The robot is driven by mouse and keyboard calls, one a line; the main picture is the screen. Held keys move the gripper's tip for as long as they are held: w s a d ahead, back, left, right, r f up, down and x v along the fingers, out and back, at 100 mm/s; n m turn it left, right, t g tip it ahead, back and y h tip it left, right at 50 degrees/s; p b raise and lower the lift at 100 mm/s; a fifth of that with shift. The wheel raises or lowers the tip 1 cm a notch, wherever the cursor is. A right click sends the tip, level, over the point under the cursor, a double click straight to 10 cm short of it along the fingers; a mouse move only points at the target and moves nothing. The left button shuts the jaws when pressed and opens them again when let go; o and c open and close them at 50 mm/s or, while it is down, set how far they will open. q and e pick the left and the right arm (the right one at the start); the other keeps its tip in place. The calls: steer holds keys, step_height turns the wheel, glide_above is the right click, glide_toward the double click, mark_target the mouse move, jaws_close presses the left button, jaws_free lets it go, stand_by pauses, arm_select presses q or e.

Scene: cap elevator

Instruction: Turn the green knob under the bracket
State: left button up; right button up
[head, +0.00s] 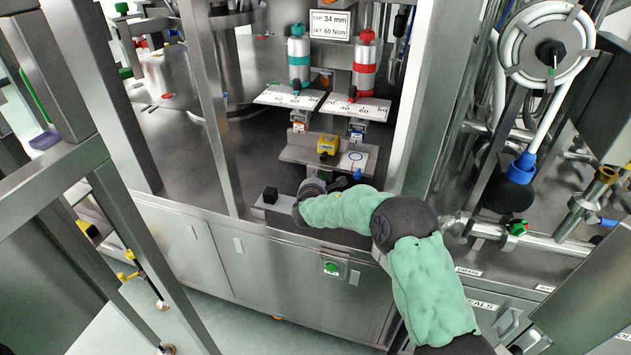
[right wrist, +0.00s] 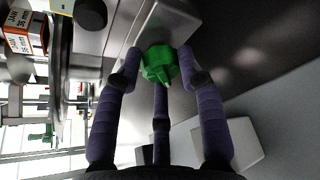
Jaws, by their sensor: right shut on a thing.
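The green knob (right wrist: 158,64) is in the middle of the right wrist view, beside a grey metal bracket (right wrist: 166,22). My right gripper (right wrist: 159,75) has dark purple fingers around the knob and is shut on it. My left gripper is not in view.
Two scale plates (head: 290,97) and bottles stand above. A green switch (head: 331,267) is on the cabinet front.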

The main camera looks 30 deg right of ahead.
steer(key=shift+s+a+f+m, duration=0.1)
steer(key=shift+s+f+m, duration=0.1)
steer(key=shift+f+m, duration=0.3)
steer(key=o, duration=1.1)
steer(key=shift+r, duration=0.3)
steer(key=shift+s+a+r, duration=0.25)
steer(key=shift+s, duration=0.15)
steer(key=v, duration=1)
steer(key=shift+s, duration=0.5)
steer(key=shift+a, duration=0.1)
